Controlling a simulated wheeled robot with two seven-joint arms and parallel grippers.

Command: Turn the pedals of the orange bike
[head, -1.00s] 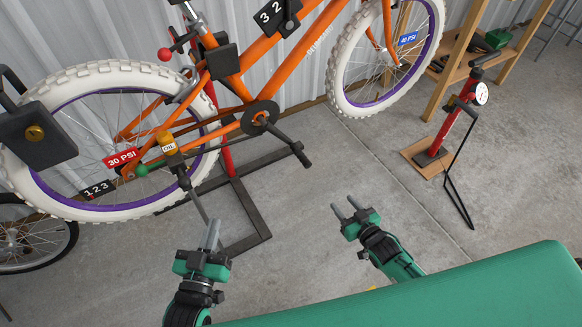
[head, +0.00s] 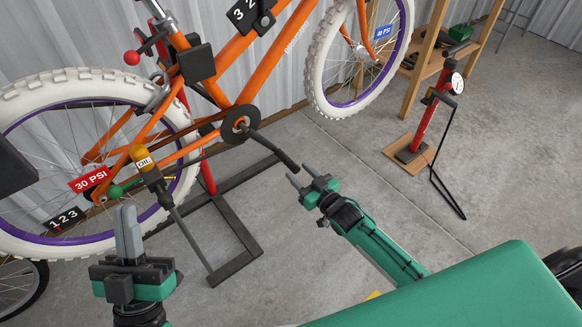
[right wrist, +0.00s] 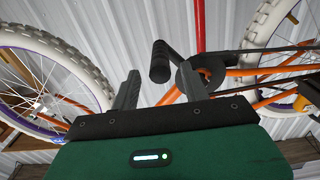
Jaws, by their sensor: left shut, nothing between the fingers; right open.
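The orange bike (head: 285,52) is held on a dark stand with a red post, its white-tyred wheels off to both sides. Its crank (head: 241,125) has a dark arm and pedal (head: 287,159) reaching down to the right in the head view. My right gripper (head: 304,182) is open and empty just below the pedal end, apart from it. In the right wrist view the pedal (right wrist: 160,62) shows between and beyond the two fingers. My left gripper (head: 129,232) is shut and empty, low at the left, in front of the rear wheel.
The stand's dark base (head: 237,262) lies on the floor. A red floor pump (head: 425,120) stands at the right. A wooden shelf (head: 423,62) is behind it. Floor between is clear.

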